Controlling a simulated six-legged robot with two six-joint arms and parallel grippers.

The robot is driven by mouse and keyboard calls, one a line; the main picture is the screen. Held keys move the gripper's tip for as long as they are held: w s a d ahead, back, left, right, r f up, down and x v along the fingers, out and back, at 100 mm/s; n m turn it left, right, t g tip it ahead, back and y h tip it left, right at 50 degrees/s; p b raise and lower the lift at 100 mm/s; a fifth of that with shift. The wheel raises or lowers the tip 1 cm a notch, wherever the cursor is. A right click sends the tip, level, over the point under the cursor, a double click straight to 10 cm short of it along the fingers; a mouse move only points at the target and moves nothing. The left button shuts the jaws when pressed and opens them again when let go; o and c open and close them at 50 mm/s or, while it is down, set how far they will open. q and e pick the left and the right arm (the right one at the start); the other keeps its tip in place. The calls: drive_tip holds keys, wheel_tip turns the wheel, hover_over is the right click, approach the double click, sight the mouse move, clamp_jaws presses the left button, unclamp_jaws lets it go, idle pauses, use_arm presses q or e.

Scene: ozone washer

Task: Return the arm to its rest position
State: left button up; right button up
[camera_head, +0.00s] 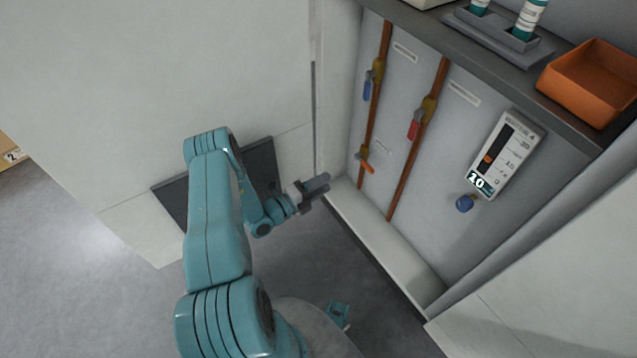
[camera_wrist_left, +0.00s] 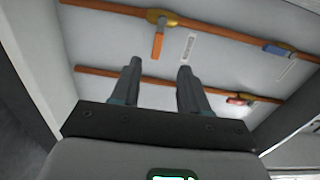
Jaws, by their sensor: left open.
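My left arm (camera_head: 215,215) is teal and reaches up from the bottom of the head view, bent at the elbow. My left gripper (camera_head: 320,186) is in front of the lower left of the pipe panel, apart from the pipes. In the left wrist view its two dark fingers (camera_wrist_left: 157,85) stand apart with nothing between them. A valve with an orange handle (camera_head: 367,163) is just right of the gripper in the head view. The handle (camera_wrist_left: 157,44) also shows beyond the fingers in the left wrist view. My right gripper is not clearly in view.
Two copper pipes carry a blue-handled valve (camera_head: 367,88) and a red-handled valve (camera_head: 414,126). A shelf above holds an orange bin (camera_head: 590,82) and bottles. A white wall (camera_head: 150,80) stands left; grey floor (camera_head: 100,290) is open.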

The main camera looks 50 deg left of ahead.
use_arm(q)
drive_tip(key=shift+s, duration=0.5)
idle(0.3)
